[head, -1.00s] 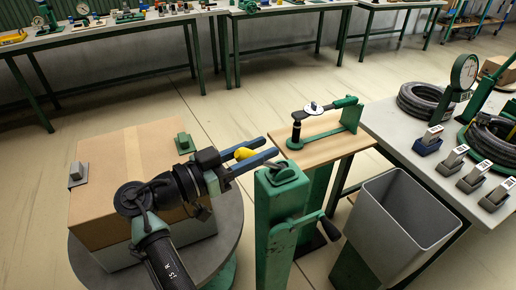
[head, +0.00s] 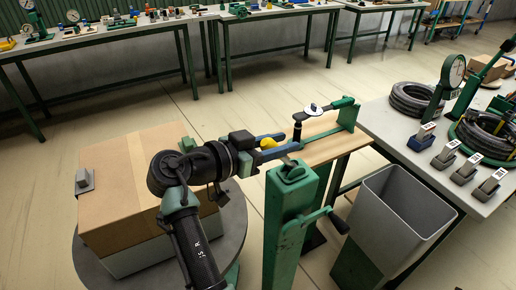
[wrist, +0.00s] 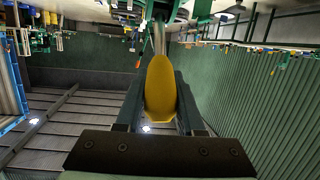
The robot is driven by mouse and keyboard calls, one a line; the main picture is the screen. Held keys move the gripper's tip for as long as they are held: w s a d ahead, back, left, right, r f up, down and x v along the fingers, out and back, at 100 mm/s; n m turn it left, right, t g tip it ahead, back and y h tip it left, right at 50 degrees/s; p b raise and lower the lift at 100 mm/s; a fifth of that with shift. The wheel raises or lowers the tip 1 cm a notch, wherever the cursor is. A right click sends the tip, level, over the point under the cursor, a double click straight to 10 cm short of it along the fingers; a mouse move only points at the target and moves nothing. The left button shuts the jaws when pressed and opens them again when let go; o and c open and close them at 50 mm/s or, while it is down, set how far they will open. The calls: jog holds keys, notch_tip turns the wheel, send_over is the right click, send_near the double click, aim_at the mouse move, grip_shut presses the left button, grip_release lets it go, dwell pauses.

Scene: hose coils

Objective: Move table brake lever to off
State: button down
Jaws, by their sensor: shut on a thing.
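The brake lever has a yellow grip (head: 268,143) and sits at the top of a green post (head: 290,215), in the middle of the head view. My gripper (head: 280,146) is shut on the yellow grip. In the wrist view the yellow grip (wrist: 161,90) stands between my two dark fingers, with a pale metal stem (wrist: 159,38) beyond it. Where the stem meets the post is partly hidden. The round grey table (head: 232,232) is left of the post and bears a cardboard box (head: 125,195). I see no on or off marking.
A crank with a black handle (head: 338,222) juts from the post's right side. A grey bin (head: 400,215) stands to the right. A wooden bench (head: 325,146) with a green-handled tool lies just beyond my fingers. Hose coils (head: 415,98) lie on the right table.

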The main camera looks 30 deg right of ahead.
jog(key=shift+w+d+r+y+p, duration=0.15)
jog(key=shift+d+r+y+p, duration=0.45)
jog(key=shift+y, duration=0.3)
jog(key=d+y+p, duration=0.2)
jog(key=shift+r+g+y, duration=0.15)
jog(key=shift+g+y, duration=0.15)
jog(key=shift+d+m+y+p, duration=0.3)
jog(key=shift+d+y+p, duration=0.45)
jog(key=shift+y+p, duration=0.25)
jog(key=shift+d+f+y+p, duration=0.3)
jog(key=shift+d+y+p, duration=0.1)
jog(key=shift+y+p, duration=0.1)
jog(key=c, duration=0.5)
grip_release()
jog(key=shift+d+f, duration=0.1)
jog(key=shift+c, duration=0.2)
jog(key=b+v, duration=0.2)
jog(key=v, duration=1.1)
